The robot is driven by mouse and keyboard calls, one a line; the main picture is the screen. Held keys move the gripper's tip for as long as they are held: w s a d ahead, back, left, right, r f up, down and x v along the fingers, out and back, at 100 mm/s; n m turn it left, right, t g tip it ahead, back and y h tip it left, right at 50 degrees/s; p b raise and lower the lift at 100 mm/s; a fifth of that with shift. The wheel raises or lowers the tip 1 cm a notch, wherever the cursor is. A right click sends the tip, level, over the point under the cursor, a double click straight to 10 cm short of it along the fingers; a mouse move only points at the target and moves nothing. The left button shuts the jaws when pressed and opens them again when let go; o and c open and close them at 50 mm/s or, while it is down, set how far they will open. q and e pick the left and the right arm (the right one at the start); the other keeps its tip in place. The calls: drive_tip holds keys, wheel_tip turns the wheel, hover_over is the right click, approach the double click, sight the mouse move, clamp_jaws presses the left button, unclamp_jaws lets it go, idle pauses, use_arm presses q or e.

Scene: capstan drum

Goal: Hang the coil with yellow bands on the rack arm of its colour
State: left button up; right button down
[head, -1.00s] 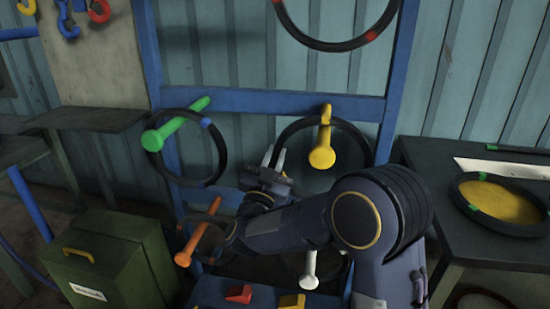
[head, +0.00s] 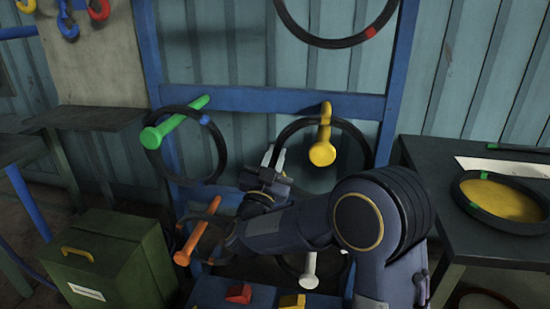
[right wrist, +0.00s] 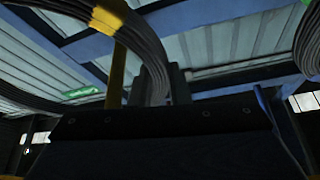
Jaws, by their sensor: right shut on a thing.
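The coil with yellow bands (head: 284,134) is a dark ring at the yellow rack arm (head: 322,152) in the head view. The yellow arm appears inside the ring, with the ring's top crossing near the arm's root. A yellow band (right wrist: 108,18) on the coil shows in the right wrist view, close to the yellow arm (right wrist: 115,70). My right gripper (head: 273,158) is shut on the coil's left side. I cannot tell whether the coil's weight rests on the arm. My left gripper is not in view.
A coil with a blue band (head: 221,150) hangs around the green arm (head: 170,128). A coil with a red band (head: 335,46) is above. An orange arm (head: 196,244) and a white arm (head: 309,270) are below. A dark table (head: 455,240) stands right, a green box (head: 125,262) left.

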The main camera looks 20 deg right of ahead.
drive_tip(key=c, duration=1.3)
unclamp_jaws()
drive_tip(key=shift+s+a+f, duration=0.25)
drive_tip(key=v, duration=0.7)
drive_tip(key=shift+s+r, duration=0.1)
drive_tip(key=s+a+b, duration=0.3)
drive_tip(key=s+a, duration=0.3)
drive_tip(key=s, duration=0.3)
drive_tip(key=shift+s, duration=0.2)
drive_tip(key=shift+w+d, duration=0.1)
drive_tip(key=shift+d, duration=0.05)
